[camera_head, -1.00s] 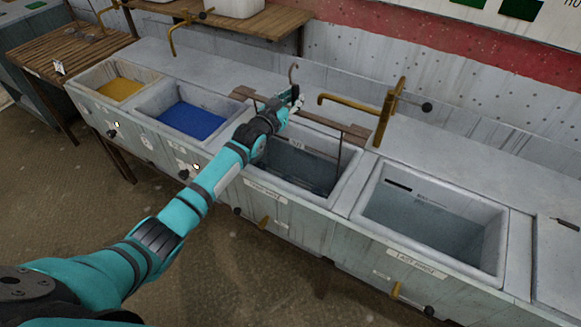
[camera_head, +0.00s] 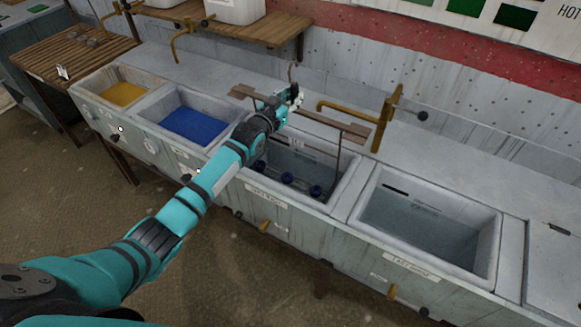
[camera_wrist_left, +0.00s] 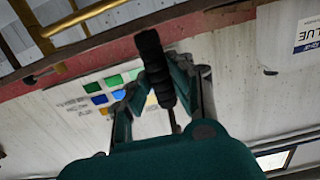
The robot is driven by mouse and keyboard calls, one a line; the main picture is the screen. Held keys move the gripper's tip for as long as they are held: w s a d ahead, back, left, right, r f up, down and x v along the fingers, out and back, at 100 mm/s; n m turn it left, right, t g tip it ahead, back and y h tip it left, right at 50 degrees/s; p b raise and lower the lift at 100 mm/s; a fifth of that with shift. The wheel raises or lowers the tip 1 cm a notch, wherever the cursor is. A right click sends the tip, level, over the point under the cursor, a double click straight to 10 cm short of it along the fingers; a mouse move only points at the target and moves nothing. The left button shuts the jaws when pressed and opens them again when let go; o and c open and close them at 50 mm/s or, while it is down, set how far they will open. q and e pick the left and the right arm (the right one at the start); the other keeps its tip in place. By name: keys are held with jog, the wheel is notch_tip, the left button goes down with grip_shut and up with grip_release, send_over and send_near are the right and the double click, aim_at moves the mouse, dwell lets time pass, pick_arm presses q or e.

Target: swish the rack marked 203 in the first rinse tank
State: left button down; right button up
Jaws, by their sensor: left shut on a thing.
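My left gripper (camera_head: 283,103) is shut on the hook-topped rack (camera_head: 345,126), near the middle of its brown top bar. In the left wrist view the fingers (camera_wrist_left: 160,85) close around a dark ribbed grip. The rack's thin wire frame hangs down into the rinse tank (camera_head: 343,196) just left of the empty-looking one. Several dark blue round pieces (camera_head: 287,178) show low on the rack, inside the tank walls. The number on the rack is too small to read. My forearm hides part of the tank's left side. My right gripper is not in view.
Left are a blue tank (camera_head: 193,121) and a yellow tank (camera_head: 122,93). Right is another rinse tank (camera_head: 425,222) with a front label. A brass tap (camera_head: 385,118) stands behind the rack's right end. A wooden shelf (camera_head: 230,28) is at the back.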

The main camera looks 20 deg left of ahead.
pick_arm(q)
jog(key=r+p, duration=0.4)
jog(key=r, duration=0.1)
jog(key=s+r+p, duration=0.1)
jog(key=r+p, duration=0.7)
jog(key=r, duration=0.1)
jog(key=shift+s+a+r, duration=0.15)
jog(key=shift+a+r, duration=0.05)
jog(key=shift+r, duration=0.1)
jog(key=shift+f, duration=0.1)
